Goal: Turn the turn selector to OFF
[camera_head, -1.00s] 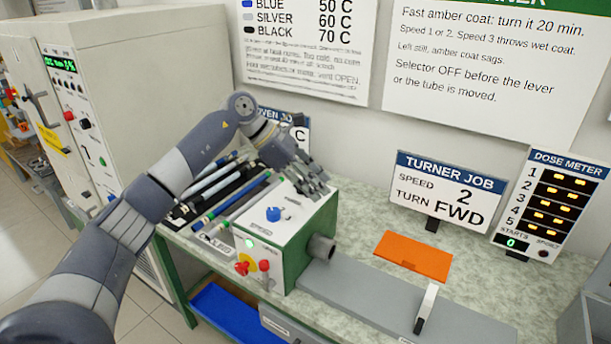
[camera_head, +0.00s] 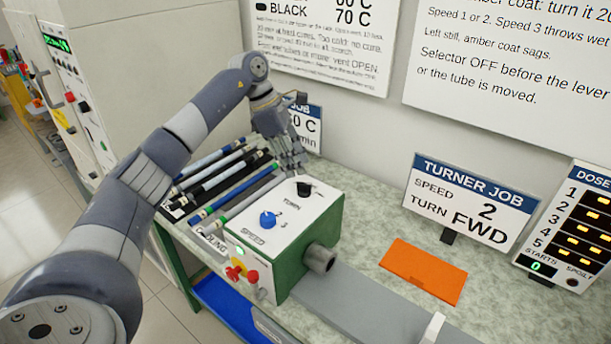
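The turn selector is a black knob (camera_head: 304,188) on the white top of the turner box (camera_head: 285,212), near its back edge beside the word TURN. Its pointer setting is too small to read. My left gripper (camera_head: 292,172) points down just behind and above the black knob, its fingertips close to it. I cannot tell whether the fingers touch the knob or how far apart they are. A blue speed knob (camera_head: 267,220) sits nearer the front of the same top. My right gripper is not in view.
Several rods (camera_head: 215,180) lie on a rack left of the box. A red control (camera_head: 236,271) is on the box's front. An orange mat (camera_head: 423,271) lies to the right. A turner job sign (camera_head: 468,203) and dose meter (camera_head: 577,222) stand behind.

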